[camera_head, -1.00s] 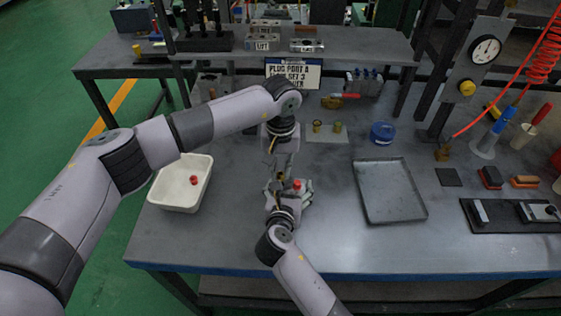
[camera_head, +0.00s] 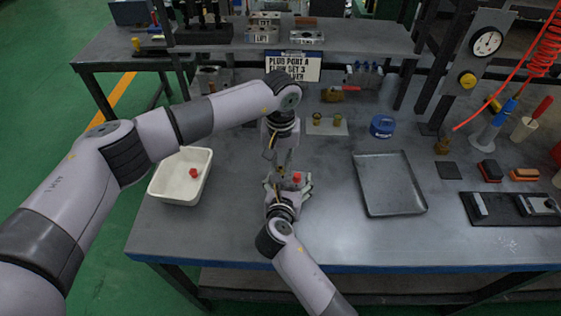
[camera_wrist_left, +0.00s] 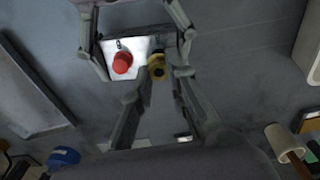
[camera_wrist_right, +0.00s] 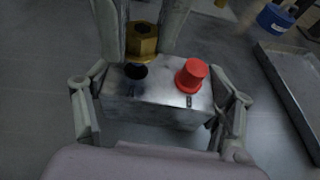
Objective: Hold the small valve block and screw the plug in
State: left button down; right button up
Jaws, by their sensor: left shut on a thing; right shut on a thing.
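The small metal valve block (camera_wrist_right: 150,108) is held between the fingers of my right gripper (camera_wrist_right: 160,115). A red cap (camera_wrist_right: 191,76) stands on its top, beside an open dark port (camera_wrist_right: 135,71). My left gripper (camera_wrist_left: 157,88) comes down from above, shut on a brass hex plug (camera_wrist_right: 141,40). In the right wrist view the plug appears just behind and above the port, not in it; the exact gap is unclear. The left wrist view shows the plug (camera_wrist_left: 157,66) at the block's edge (camera_wrist_left: 108,47). In the head view both grippers meet near the red cap (camera_head: 296,177).
A white bin (camera_head: 180,175) with a red cap inside stands at the left. A grey tray (camera_head: 388,184) lies to the right. Further brass plugs (camera_head: 327,120) stand on a pale mat behind, near a blue tub (camera_head: 382,126). The front bench around the grippers is clear.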

pick_arm(q)
jog(key=shift+f, duration=0.95)
jog(key=m, duration=0.7)
dwell(0.3)
jog(key=c, duration=1.8)
grip_release()
jog(key=shift+o, duration=0.2)
jog(key=shift+d, duration=0.1)
